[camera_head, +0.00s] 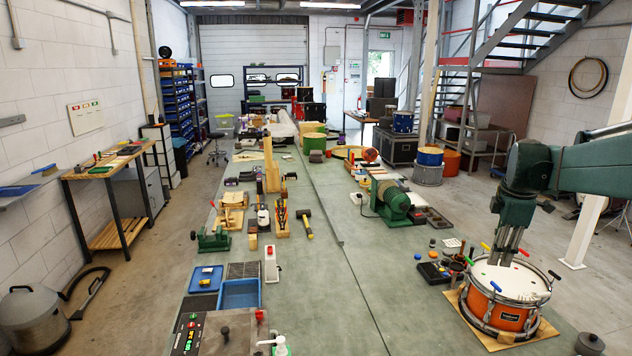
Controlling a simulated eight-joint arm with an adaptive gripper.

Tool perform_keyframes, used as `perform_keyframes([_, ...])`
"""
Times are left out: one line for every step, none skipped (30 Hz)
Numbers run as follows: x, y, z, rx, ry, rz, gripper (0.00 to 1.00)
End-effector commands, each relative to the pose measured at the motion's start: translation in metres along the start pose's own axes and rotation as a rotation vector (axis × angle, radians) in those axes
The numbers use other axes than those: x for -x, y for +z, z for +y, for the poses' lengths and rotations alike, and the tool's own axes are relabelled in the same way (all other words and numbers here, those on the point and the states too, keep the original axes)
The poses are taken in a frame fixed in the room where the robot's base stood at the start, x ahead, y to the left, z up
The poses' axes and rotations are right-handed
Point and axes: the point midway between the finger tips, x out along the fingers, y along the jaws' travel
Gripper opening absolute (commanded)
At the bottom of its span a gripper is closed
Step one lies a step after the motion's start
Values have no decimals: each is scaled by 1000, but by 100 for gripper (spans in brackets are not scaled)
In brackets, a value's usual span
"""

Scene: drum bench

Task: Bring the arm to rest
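My green arm (590,165) enters from the right edge and bends down at its wrist. My gripper (503,260) points down, its grey fingers low over or touching the white head of an orange snare drum (488,312). I cannot tell whether the fingertips touch the head, whether they are open or shut, or whether they hold anything small. The drum sits on a wooden board (545,331) at the right.
A black tray (433,273) and small pots lie just left of the drum. A green machine (393,203) stands farther back. A dark weight (590,344) is at the lower right. The green surface (345,300) between the drum and the blue tray (240,294) is clear.

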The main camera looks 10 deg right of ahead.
Motion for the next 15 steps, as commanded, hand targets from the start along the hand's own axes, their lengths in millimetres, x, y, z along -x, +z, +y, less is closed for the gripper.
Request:
perform_keyframes([4,-13,-9,-19,9,2,22])
perform_keyframes([6,-20,-13,-34,16,3,22])
perform_keyframes([9,-28,-19,-55,25,5,22])
perform_keyframes([11,-35,-24,-69,32,6,22])
perform_keyframes([13,-41,-28,-85,38,8,22])
perform_keyframes([16,-49,-34,-106,46,11,22])
perform_keyframes([17,-55,-40,-122,52,13,22])
perform_keyframes([19,-62,-44,-137,59,16,22])
perform_keyframes([21,-69,-51,-158,67,19,22])
perform_keyframes([23,-75,-56,-173,73,22,22])
perform_keyframes([24,-81,-61,-188,79,25,22])
perform_keyframes([26,-88,-68,-209,87,30,22])
perform_keyframes([28,-94,-73,-225,93,33,22])
perform_keyframes([29,-99,-78,-241,99,37,22])
perform_keyframes([30,-106,-85,-261,106,43,22])
